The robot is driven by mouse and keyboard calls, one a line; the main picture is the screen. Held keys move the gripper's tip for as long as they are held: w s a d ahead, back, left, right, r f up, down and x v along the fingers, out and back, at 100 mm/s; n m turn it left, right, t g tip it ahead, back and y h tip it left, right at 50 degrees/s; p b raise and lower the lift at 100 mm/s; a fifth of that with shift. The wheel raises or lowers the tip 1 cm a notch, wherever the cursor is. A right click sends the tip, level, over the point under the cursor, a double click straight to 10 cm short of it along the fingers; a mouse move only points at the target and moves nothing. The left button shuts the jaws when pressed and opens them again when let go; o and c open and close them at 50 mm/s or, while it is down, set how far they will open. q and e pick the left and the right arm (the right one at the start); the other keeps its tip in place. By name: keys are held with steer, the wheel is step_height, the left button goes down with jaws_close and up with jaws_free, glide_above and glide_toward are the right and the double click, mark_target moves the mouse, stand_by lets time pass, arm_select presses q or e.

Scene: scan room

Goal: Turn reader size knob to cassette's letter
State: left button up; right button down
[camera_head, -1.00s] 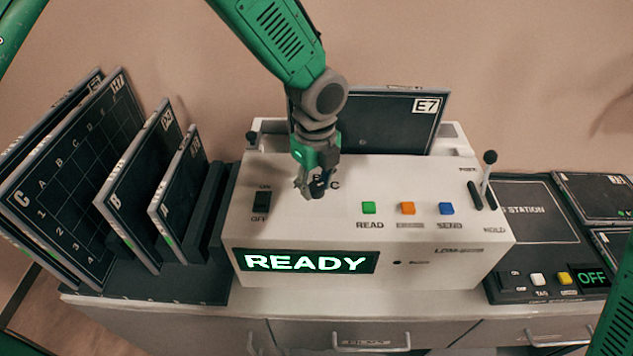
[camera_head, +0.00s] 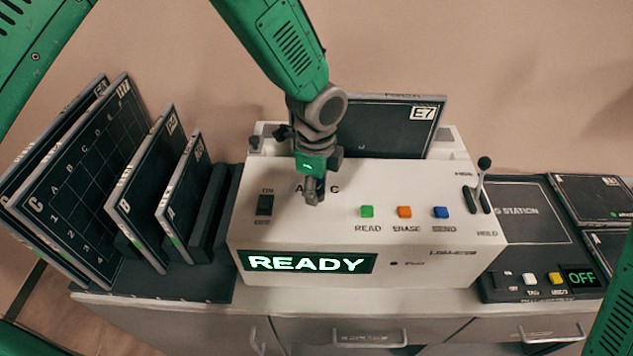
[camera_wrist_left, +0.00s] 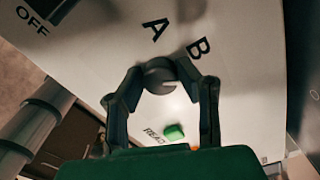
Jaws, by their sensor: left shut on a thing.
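The white reader (camera_head: 350,215) stands on the counter, its display lit READY. Its round grey size knob (camera_wrist_left: 160,75) shows in the left wrist view between my left gripper's two fingers, which are shut on it. Letters A (camera_wrist_left: 155,29) and B (camera_wrist_left: 199,48) show beside the knob; a small pale mark is on its face, but I cannot tell which letter it points to. In the head view my left gripper (camera_head: 313,198) covers the knob, with A and C visible either side. A dark cassette (camera_head: 385,128) labelled E7 stands in the reader's back; its size letter is not readable.
READ (camera_head: 367,211), ERASE (camera_head: 404,212) and blue (camera_head: 441,212) buttons sit right of the knob, the ON/OFF switch (camera_head: 265,205) left. A lever (camera_head: 482,178) stands at the right. Cassettes marked C, B and A lean in a rack (camera_head: 205,287) at left. A station (camera_head: 520,210) shows OFF.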

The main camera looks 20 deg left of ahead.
mark_target(318, 189)
arm_select(q)
steer(key=n+p, duration=0.1)
steer(key=n, duration=0.4)
steer(key=shift+w+r+n+p, duration=0.1)
steer(key=shift+n+p, duration=0.25)
steer(key=shift+n, duration=0.05)
stand_by(0.3)
steer(key=o, duration=1.1)
steer(key=shift+o, duration=0.2)
steer(key=shift+d, duration=0.1)
steer(key=shift+r, duration=0.1)
step_height(318, 189, up, 12)
steer(key=shift+f, duration=0.2)
